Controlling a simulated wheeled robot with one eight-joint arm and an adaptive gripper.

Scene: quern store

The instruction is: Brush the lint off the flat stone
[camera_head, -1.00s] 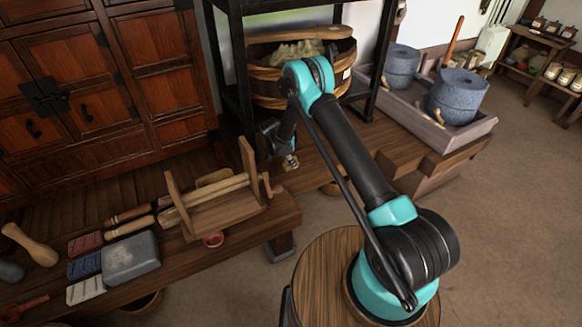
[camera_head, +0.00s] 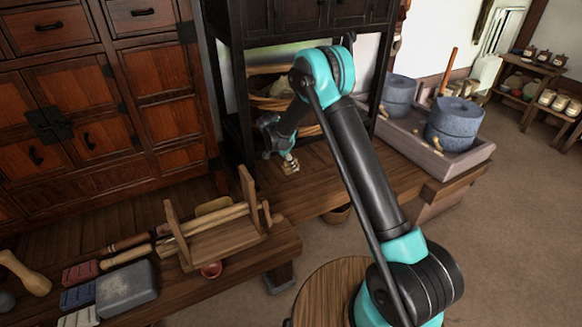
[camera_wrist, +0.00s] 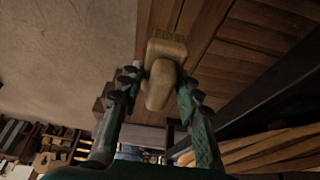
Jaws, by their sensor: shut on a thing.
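The flat stone, a grey rectangular block (camera_head: 127,288), lies on the low wooden bench at the lower left of the head view. I cannot make out lint on its top at this size. My gripper (camera_head: 284,153) is far to the right of the stone and beyond it, in front of the black shelf. In the wrist view, my gripper (camera_wrist: 160,84) is shut on a small wooden brush (camera_wrist: 166,48) with a rounded handle and a broad head. The brush also shows small in the head view (camera_head: 290,165).
A wooden frame with a roller (camera_head: 215,232) stands on the bench right of the stone. Coloured blocks (camera_head: 78,297) and wooden-handled tools (camera_head: 125,256) lie left of and behind it. A basket (camera_head: 265,97) sits in the black shelf. Stone querns (camera_head: 455,125) stand in a tray at right.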

